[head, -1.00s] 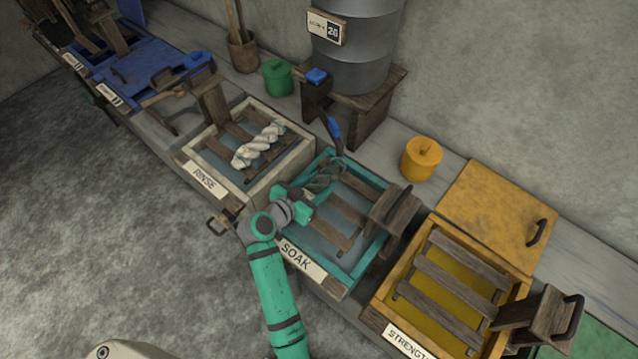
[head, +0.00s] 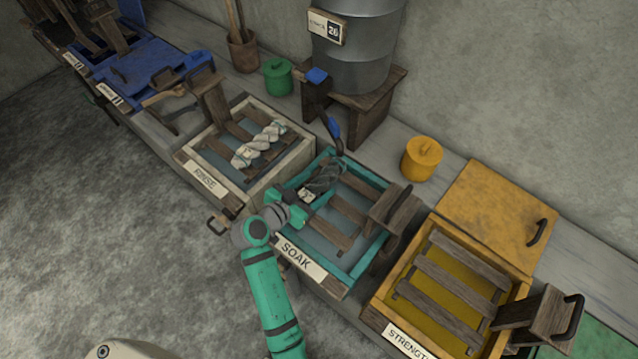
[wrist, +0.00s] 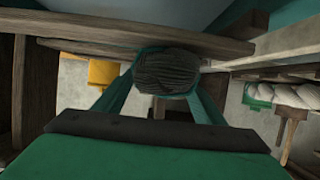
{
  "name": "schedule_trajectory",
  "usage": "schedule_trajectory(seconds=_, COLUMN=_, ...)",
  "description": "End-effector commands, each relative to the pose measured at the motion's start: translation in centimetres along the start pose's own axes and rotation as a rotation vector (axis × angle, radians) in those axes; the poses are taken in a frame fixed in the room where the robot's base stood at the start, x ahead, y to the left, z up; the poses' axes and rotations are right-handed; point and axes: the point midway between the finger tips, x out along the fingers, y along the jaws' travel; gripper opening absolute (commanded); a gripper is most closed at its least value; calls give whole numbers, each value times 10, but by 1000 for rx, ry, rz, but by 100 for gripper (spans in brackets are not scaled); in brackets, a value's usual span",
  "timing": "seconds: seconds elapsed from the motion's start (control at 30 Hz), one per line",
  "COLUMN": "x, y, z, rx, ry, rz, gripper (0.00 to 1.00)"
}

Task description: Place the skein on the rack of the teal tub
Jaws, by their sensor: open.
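A dark grey twisted skein (head: 326,176) lies on the slats at the left end of the teal tub (head: 359,272), labelled SOAK. My gripper (head: 303,200) is open at the skein's near end, low over the tub's front-left side. In the wrist view the skein's rounded grey end (wrist: 167,74) shows just beyond and between the two teal fingers. I cannot tell whether the fingers touch it. The tub's rack (head: 338,206) has several dark wooden slats, and those to the right of the skein are bare.
A white skein (head: 259,145) lies on the rack of the cream RINSE tub (head: 187,158) to the left. The yellow tub (head: 378,302) stands at the right with an empty rack. A wooden block (head: 396,207) stands at the teal tub's right end. A tap (head: 331,130) stands behind.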

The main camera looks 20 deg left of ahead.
Motion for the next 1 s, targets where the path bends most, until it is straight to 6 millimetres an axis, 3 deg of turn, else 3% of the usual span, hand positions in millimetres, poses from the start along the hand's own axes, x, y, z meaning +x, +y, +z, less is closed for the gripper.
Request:
schedule_trajectory(seconds=0.3, x=-64, y=0, z=1, rx=-1, ry=-1, rz=-2, gripper=64)
schedule_trajectory(seconds=0.5, x=-90, y=0, z=0, rx=0, ry=-1, rz=-1, gripper=64)
schedule_trajectory(seconds=1.0, x=-99, y=0, z=0, rx=0, ry=-1, rz=0, gripper=64)
